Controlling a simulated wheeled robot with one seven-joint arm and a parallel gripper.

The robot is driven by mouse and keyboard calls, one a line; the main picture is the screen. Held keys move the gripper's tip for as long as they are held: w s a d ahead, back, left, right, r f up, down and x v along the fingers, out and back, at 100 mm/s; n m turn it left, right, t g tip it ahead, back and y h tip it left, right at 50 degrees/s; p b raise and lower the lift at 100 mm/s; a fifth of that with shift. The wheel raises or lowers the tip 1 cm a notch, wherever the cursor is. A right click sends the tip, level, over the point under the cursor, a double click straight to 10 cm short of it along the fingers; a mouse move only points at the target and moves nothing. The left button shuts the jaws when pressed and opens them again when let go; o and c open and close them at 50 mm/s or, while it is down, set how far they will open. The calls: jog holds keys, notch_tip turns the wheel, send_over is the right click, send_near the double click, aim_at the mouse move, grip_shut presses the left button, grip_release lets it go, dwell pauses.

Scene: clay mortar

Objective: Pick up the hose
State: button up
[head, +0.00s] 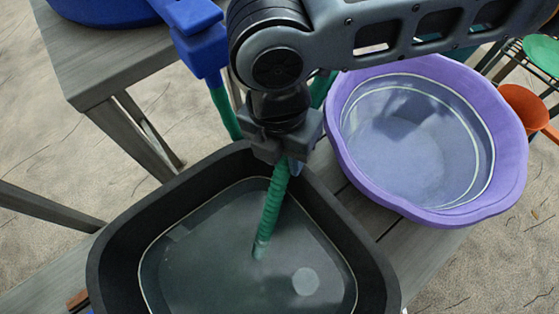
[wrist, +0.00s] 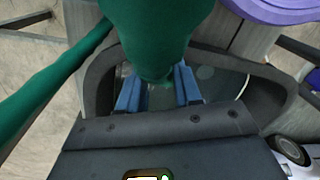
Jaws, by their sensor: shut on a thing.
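The green ribbed hose (head: 270,208) slants down from my gripper (head: 287,163) into the dark basin, its lower end at or in the water. My gripper is shut on the hose above the basin's far rim. In the wrist view, the hose (wrist: 155,35) fills the top middle and runs between the blue fingers of my gripper (wrist: 158,88). Another green stretch (head: 224,110) hangs from a blue fitting at the upper left. My arm hides part of the hose behind the gripper.
The black basin (head: 118,245) holds water and stands on a grey wooden bench (head: 437,262). A purple tub (head: 510,160) with water is at the right. A higher wooden table (head: 100,60) is at the upper left. An orange scoop (head: 525,108) lies at the far right.

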notch_tip(320, 180, up, 17)
jog(key=w+d+r+p, duration=0.3)
jog(key=w+r+p, duration=0.2)
jog(key=r, duration=0.3)
jog(key=shift+w+p, duration=0.4)
jog(key=shift+p, duration=0.45)
jog(key=shift+a, duration=0.1)
dwell(0.6)
